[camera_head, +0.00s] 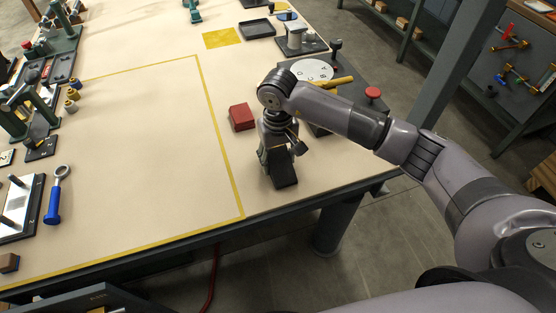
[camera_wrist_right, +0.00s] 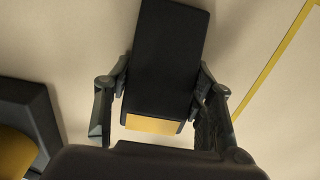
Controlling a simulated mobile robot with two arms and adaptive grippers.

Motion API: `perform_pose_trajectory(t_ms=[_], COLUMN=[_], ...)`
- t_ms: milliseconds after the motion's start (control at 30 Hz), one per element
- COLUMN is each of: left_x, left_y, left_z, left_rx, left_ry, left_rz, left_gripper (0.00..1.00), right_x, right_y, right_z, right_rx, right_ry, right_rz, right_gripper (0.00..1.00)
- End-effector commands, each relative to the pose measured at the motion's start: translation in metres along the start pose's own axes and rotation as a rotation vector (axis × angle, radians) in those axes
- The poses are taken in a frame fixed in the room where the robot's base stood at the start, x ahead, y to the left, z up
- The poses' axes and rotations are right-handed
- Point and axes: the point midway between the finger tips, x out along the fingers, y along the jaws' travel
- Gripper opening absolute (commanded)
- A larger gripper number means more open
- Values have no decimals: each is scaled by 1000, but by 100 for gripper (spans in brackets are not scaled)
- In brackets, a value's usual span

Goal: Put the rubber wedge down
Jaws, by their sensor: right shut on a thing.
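The rubber wedge (camera_head: 284,174) is a black block at the lower end of my right gripper (camera_head: 277,158), over the right part of the table. In the right wrist view the wedge (camera_wrist_right: 168,50) lies between the two fingers of my right gripper (camera_wrist_right: 160,92), with a yellow-orange end face towards the camera. The right gripper points down and is shut on the wedge. Whether the wedge touches the tabletop is hard to tell. My left gripper is out of view.
A red block (camera_head: 241,117) lies just left of my right gripper. A dark fixture with a white dial (camera_head: 312,70) and a red knob (camera_head: 373,93) stands behind it. The yellow-outlined area (camera_head: 140,155) to the left is mostly clear. The table's front edge (camera_head: 215,232) is near.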

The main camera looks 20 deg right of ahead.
Motion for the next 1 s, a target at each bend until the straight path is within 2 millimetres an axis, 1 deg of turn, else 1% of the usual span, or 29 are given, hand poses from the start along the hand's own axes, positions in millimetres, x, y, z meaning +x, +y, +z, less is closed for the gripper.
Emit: perform_pose_trajectory(t_ms=[33,67,467,633,767,867,967,1000], left_x=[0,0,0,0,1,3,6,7], left_y=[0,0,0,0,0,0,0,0], left_z=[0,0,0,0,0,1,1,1], left_rx=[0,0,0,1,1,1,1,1], left_ry=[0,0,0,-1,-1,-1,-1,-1], left_rz=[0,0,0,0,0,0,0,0], left_gripper=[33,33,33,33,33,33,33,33], right_x=[0,0,-1,-2,-8,-18,-36,-45], right_y=[0,0,0,0,0,0,0,0], right_z=[0,0,0,-1,-1,-2,-2,-3], right_rx=[0,0,0,0,0,0,0,0], right_ry=[0,0,2,2,4,5,7,9], right_rz=[0,0,-1,-1,-1,-1,-1,0], right_gripper=[33,31,4,4,4,4,4,4])
